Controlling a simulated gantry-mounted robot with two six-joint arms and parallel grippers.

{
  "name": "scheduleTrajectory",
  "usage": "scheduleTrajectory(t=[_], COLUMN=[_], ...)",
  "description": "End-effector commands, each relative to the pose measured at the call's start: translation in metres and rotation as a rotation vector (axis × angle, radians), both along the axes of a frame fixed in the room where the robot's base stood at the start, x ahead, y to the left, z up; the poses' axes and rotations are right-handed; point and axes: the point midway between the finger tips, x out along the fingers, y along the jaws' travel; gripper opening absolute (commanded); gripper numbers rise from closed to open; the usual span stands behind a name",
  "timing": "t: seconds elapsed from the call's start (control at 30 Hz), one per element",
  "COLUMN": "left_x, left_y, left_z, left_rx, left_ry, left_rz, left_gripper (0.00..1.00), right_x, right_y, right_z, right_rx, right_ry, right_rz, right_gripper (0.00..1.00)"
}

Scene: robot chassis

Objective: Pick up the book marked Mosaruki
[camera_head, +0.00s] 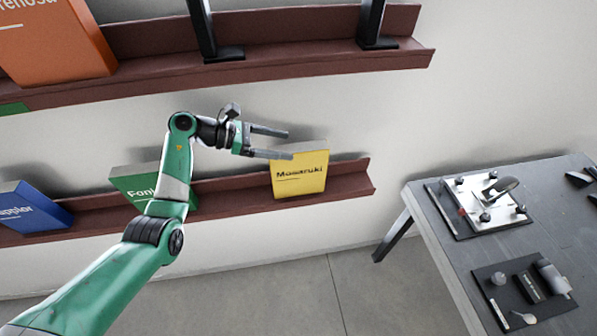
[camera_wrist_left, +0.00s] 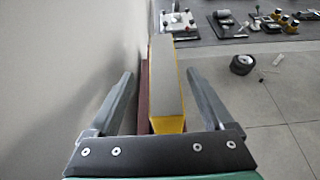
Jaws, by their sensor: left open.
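The yellow book marked Mosaruki (camera_head: 300,176) stands on the lower dark red shelf (camera_head: 356,184), near its right end. In the left wrist view the book (camera_wrist_left: 166,90) shows its grey top edge, running away between my fingers. My left gripper (camera_head: 288,144) is open, at the book's upper left in the head view. In the left wrist view the fingers of my left gripper (camera_wrist_left: 162,98) lie one on each side of the book. No contact shows. My right gripper is not in view.
A green book (camera_head: 136,186) and a blue book (camera_head: 32,208) stand farther left on the lower shelf. An upper shelf (camera_head: 300,62) holds an orange book (camera_head: 55,45) and black stands. A grey table (camera_head: 455,255) with tools stands at right.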

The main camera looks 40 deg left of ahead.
Motion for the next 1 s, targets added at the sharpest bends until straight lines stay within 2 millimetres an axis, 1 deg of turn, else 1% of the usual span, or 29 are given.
scheduleTrajectory(t=[0.07, 0.13, 0.23, 0.33, 0.43, 0.6, 0.63, 0.77, 0.8, 0.87, 0.9, 0.97, 1.0], left_x=[0.002, 0.007, 0.019, 0.030, 0.035, 0.035, 0.035, 0.035, 0.035, 0.035, 0.035, 0.035, 0.035], left_y=[-0.002, -0.009, -0.022, -0.030, -0.033, -0.033, -0.033, -0.033, -0.033, -0.033, -0.032, -0.032, -0.032], left_z=[-0.001, -0.005, -0.013, -0.019, -0.021, -0.020, -0.020, -0.020, -0.020, -0.020, -0.020, -0.020, -0.020], left_rx=[0.000, 0.000, -0.001, -0.002, 0.000, 0.001, 0.001, 0.001, 0.001, 0.000, 0.000, 0.000, 0.000], left_ry=[0.000, 0.001, 0.002, 0.001, 0.002, 0.001, 0.001, 0.001, 0.001, 0.000, 0.000, 0.000, 0.000], left_rz=[-0.001, -0.004, -0.005, -0.002, -0.001, 0.000, 0.000, 0.000, 0.000, 0.000, 0.000, 0.000, 0.000], left_gripper=[0.85, 0.85, 0.85, 0.85, 0.85, 0.85, 0.83, 0.60, 0.53, 0.42, 0.35, 0.24, 0.17], right_x=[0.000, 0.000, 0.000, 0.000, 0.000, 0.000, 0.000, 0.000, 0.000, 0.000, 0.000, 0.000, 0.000], right_y=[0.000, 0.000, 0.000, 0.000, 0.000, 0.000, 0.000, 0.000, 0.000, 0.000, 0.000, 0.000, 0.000], right_z=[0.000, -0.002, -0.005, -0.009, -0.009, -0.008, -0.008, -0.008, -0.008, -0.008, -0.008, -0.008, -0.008], right_rx=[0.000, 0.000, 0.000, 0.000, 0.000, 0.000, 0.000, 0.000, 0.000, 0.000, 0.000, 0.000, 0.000], right_ry=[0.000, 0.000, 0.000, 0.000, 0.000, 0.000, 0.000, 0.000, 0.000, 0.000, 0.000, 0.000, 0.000], right_rz=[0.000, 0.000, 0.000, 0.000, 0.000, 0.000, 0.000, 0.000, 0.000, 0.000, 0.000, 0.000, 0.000], right_gripper=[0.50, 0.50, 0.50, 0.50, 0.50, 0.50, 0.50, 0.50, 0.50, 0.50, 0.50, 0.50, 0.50])
